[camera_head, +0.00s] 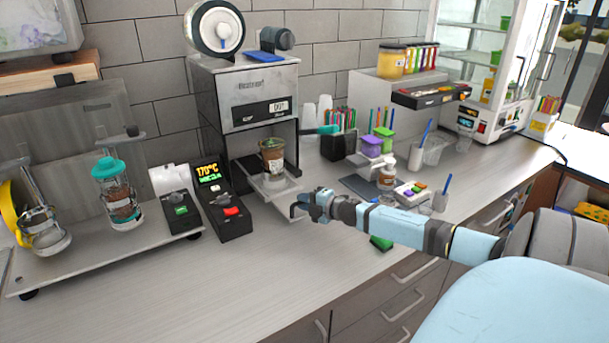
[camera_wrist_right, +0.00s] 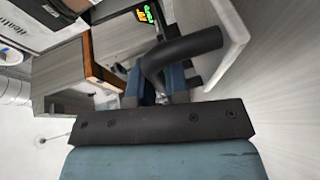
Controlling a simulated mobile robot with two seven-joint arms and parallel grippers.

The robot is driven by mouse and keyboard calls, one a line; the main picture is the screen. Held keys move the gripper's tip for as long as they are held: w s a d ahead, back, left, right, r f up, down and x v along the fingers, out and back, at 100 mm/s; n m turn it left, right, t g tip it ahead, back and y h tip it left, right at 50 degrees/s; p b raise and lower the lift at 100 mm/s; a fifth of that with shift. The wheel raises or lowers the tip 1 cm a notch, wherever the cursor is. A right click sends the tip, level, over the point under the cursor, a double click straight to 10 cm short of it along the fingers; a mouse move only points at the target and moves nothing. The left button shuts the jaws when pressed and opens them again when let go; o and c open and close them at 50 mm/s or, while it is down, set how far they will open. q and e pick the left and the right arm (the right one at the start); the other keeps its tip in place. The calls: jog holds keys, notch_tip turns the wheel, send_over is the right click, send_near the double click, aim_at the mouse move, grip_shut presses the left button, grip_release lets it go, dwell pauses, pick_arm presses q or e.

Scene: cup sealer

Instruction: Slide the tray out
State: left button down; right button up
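The cup sealer (camera_head: 245,95) is a grey and black machine against the wall. Its light tray (camera_head: 284,187) sticks out of the front, carrying a brown cup (camera_head: 272,153) that stands upright in the opening. My right gripper (camera_head: 298,206) is at the tray's front, low over the counter. In the right wrist view, the black curved tray handle (camera_wrist_right: 187,48) runs from the pale tray edge (camera_wrist_right: 232,45) down between my blue fingers (camera_wrist_right: 157,85), which appear closed around it. The fingertips are partly hidden by the handle. My left gripper is in neither view.
Left of the sealer are black control boxes (camera_head: 226,214) and a low stand (camera_head: 95,248) with a teal-lidded jar (camera_head: 122,195). To the right are a brown bottle (camera_head: 387,172), lidded containers (camera_head: 371,147) and cups. The counter front-left of the sealer is clear.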

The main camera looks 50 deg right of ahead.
jog(key=o, duration=0.4)
jog(key=shift+s+d, duration=0.1)
jog(key=shift+s, duration=0.55)
jog(key=s, duration=0.4)
jog(key=s+r, duration=0.1)
jog(key=s, duration=0.3)
jog(key=s+d+r, duration=0.1)
jog(key=s, duration=0.3)
jog(key=shift+s+r+b, duration=0.1)
jog(key=shift+r+b, duration=0.1)
jog(key=shift+b, duration=0.2)
jog(key=shift+s, duration=0.1)
